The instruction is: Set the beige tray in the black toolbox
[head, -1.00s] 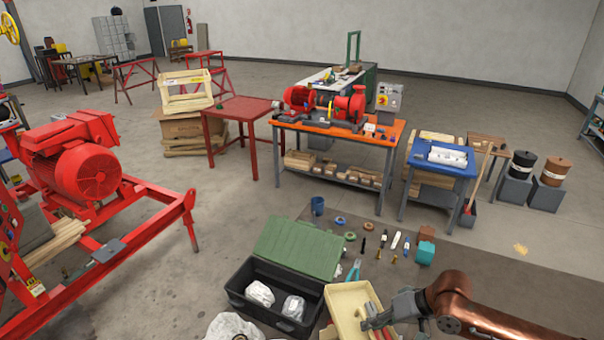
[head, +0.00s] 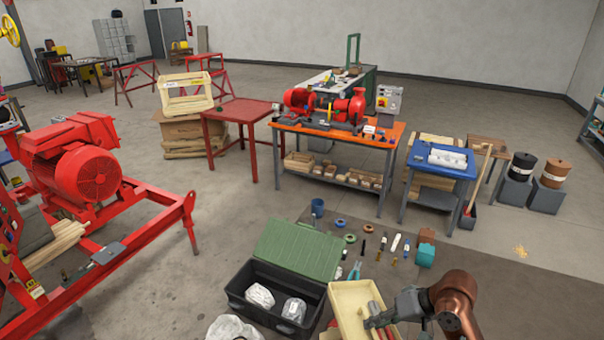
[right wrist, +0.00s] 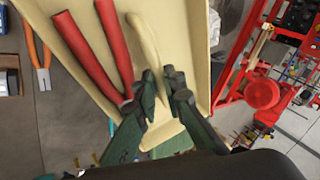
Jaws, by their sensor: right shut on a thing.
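The beige tray (head: 341,301) is at the bottom centre of the head view, at the right side of the black toolbox (head: 240,304). The toolbox has its green lid (head: 300,247) open and holds two clear-wrapped white packs (head: 260,296). My right gripper (head: 372,322) reaches over the tray from the right. In the right wrist view its fingers (right wrist: 166,92) are shut on the tray's raised beige middle grip (right wrist: 143,38). Red-handled tools (right wrist: 88,55) lie in the tray (right wrist: 183,40). I cannot tell the tray's height above the floor. My left gripper is not in view.
A white bag (head: 234,328) lies before the toolbox. A red motor frame (head: 110,245) stands left, with bare floor between.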

